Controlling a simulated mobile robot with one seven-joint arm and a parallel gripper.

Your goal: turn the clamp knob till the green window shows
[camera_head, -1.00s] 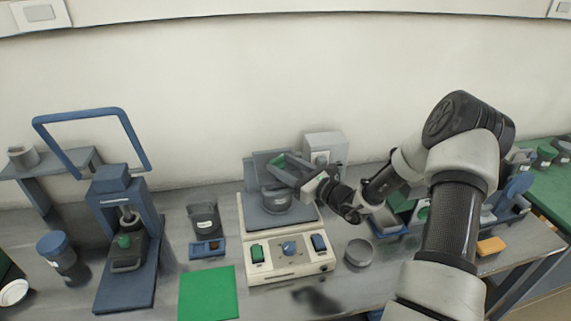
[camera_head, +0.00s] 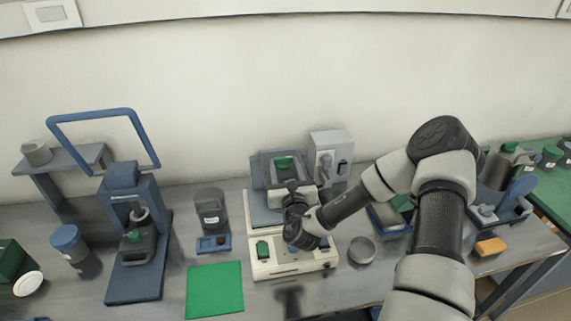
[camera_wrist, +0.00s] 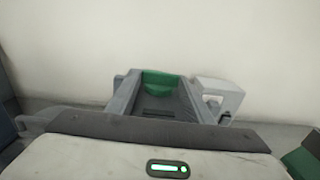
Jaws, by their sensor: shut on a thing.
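The cream machine (camera_head: 262,269) stands on the bench with a grey upper part (camera_head: 258,205). My gripper (camera_head: 290,187) points away from me over this upper part. It is shut on the clamp knob, which its jaws and wrist mostly hide. A grey open-sided piece with a green patch (camera_head: 284,162) shows just beyond the jaws. In the wrist view the green patch (camera_wrist: 161,79) sits at its far end, between two grey side walls. I cannot tell if this patch is the green window. The machine's green switch (camera_head: 262,249) shows at the front left.
A blue-framed press (camera_head: 123,188) and a dark canister (camera_head: 210,210) stand to the left. A green mat (camera_head: 214,290) lies in front. A round grey dish (camera_head: 361,251) is close on the right, and a grey box (camera_head: 328,155) stands behind. The wall closes off the back.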

